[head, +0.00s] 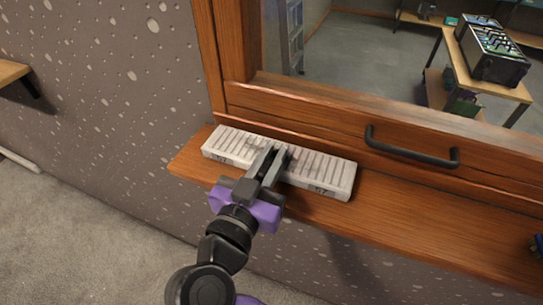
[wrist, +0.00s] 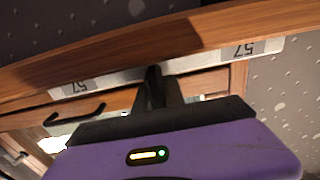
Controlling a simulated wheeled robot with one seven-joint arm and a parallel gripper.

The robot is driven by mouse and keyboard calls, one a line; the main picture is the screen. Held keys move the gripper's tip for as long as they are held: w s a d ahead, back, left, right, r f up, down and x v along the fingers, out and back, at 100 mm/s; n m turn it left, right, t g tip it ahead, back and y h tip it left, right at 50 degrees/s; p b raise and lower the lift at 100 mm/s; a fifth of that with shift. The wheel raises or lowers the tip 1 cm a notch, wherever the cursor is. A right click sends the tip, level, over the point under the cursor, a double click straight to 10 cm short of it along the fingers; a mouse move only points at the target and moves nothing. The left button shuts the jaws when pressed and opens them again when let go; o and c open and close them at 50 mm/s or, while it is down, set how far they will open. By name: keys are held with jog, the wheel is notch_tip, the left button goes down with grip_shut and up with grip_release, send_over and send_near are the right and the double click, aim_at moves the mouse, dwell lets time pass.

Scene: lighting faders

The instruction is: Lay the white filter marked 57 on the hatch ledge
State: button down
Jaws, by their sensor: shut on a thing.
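The white filter (head: 323,174) is a long flat slotted block with 57 labels near both ends. It is at the wooden hatch ledge (head: 410,225), along the ledge's length, near its left end. I cannot tell whether its underside touches the wood. My gripper (head: 272,158) is shut on the filter's middle, reaching in from the front.
A hatch frame with a black bar handle (head: 412,150) rises right behind the ledge. A dark blue object (head: 537,246) sits at the far right of the ledge. The ledge between it and the filter is clear. A small wooden shelf (head: 12,73) is at the far left.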

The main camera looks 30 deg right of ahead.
jog(key=shift+f, duration=0.25)
jog(key=c, duration=1.4)
grip_release()
jog(key=shift+r, duration=0.15)
jog(key=shift+r, duration=0.25)
jog(key=b+v, duration=0.3)
jog(key=v, duration=0.9)
jog(key=shift+f, duration=0.1)
